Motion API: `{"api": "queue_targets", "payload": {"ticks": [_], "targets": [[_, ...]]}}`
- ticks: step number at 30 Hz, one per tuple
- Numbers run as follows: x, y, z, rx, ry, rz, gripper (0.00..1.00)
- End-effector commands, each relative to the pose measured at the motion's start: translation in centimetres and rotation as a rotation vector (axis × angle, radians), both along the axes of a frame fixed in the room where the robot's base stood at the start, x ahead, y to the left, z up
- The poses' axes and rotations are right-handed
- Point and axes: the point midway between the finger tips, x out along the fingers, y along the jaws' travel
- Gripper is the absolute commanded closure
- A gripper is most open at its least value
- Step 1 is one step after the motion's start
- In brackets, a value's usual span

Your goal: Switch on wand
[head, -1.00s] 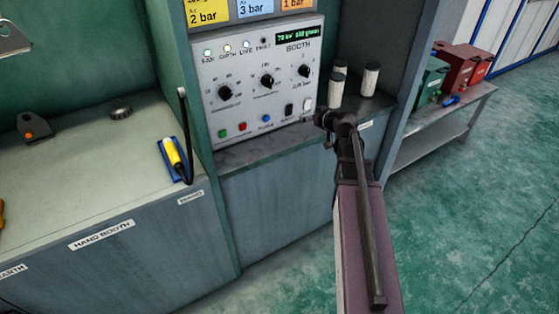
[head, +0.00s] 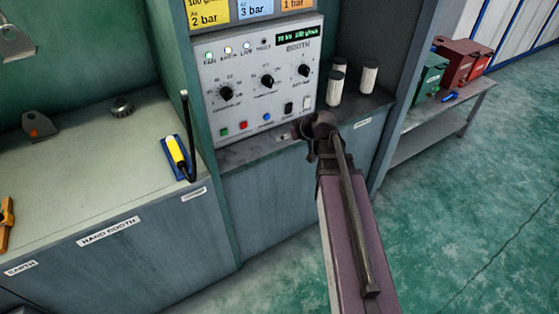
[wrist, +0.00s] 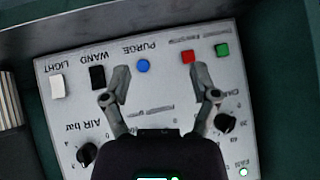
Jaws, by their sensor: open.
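The WAND switch is a black rocker on the grey BOOTH control panel (head: 235,70), at its lower right in the head view (head: 289,109). In the wrist view the panel is upside down and the WAND switch (wrist: 97,77) lies left of centre, under its label. My gripper (wrist: 161,75) is open and empty over the panel, one finger just right of the WAND switch and the other near the red button. The head view shows my gripper (head: 290,134) low in front of the panel, fingers partly hidden. I cannot tell whether the switch is on.
The white LIGHT switch (wrist: 57,86) is beside the WAND switch; the blue PURGE button (wrist: 143,66) is between my fingers. Pale cylinders (head: 369,78) stand right of the panel. A yellow-handled wand (head: 177,153) rests in a blue holder on the left bench.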

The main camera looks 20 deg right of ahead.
Motion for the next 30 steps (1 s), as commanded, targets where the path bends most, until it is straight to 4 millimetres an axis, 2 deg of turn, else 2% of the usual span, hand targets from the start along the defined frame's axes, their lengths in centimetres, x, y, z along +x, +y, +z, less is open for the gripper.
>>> {"api": "queue_targets", "payload": {"ticks": [6, 16, 24, 30], "targets": [[-2.4, 2.1, -0.2, -0.015, 0.125, 0.005, 0.23], [-6.4, 4.5, -0.5, -0.064, 0.321, -0.024, 0.23], [-9.4, 5.6, -0.6, -0.120, 0.461, -0.072, 0.23], [-10.6, 5.9, -0.6, -0.145, 0.514, -0.098, 0.23]]}}
